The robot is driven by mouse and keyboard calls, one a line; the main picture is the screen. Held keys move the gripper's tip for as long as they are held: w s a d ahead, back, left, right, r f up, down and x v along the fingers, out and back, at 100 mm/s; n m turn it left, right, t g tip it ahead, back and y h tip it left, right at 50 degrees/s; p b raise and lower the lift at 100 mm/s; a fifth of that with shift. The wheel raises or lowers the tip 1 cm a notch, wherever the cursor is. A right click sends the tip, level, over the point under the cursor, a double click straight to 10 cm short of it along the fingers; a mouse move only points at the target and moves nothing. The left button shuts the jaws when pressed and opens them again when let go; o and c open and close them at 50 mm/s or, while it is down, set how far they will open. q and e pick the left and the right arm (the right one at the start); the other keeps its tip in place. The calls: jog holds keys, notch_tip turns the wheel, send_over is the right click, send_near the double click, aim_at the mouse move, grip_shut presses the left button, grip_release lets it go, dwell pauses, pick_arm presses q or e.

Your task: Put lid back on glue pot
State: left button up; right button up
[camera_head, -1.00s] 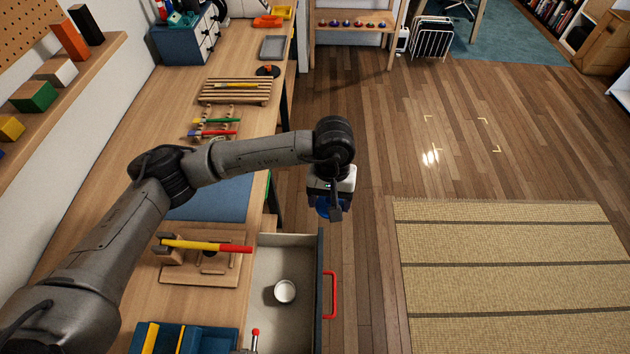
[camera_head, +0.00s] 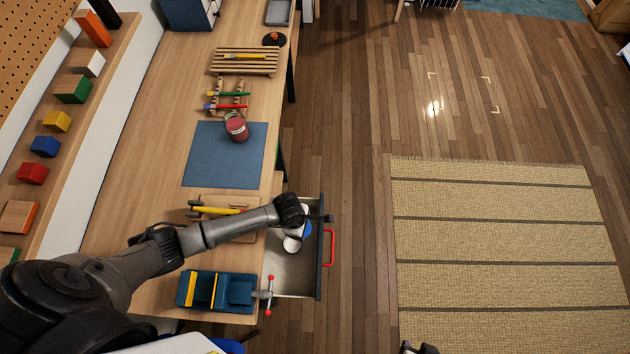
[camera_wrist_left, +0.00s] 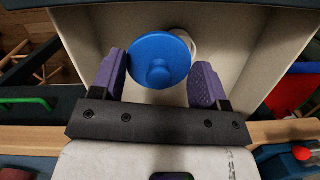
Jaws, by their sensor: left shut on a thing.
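The blue round lid with a knob (camera_wrist_left: 160,58) is between the purple fingers of my left gripper (camera_wrist_left: 158,82), which is shut on it. The lid also shows in the head view (camera_head: 307,229), over the open drawer (camera_head: 287,277). A white round pot (camera_head: 291,244) stands inside the drawer. In the left wrist view the white pot (camera_wrist_left: 194,47) is mostly hidden behind the lid, which is above it and offset to one side. Whether they touch cannot be told. My right gripper is not clearly visible; only a dark part shows at the bottom edge of the head view.
A teal vise (camera_head: 235,290) with a red-tipped handle stands on the bench beside the drawer. The drawer front has a red handle (camera_head: 330,247).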

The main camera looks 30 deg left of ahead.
pick_arm(q)
jog(key=shift+s+a+f+n+b, duration=0.3)
jog(key=shift+s+f+b, duration=0.45)
jog(key=shift+f, duration=0.6)
jog(key=shift+s+a+f+n+b, duration=0.15)
jog(key=shift+s+f+n+b, duration=0.2)
jog(key=shift+s+f+b, duration=0.75)
jog(key=shift+s+a+f+n+b, duration=0.3)
jog(key=shift+s+f, duration=0.25)
jog(key=shift+f, duration=1.05)
jog(key=shift+d, duration=0.1)
jog(key=shift+f, duration=0.1)
jog(key=o, duration=1)
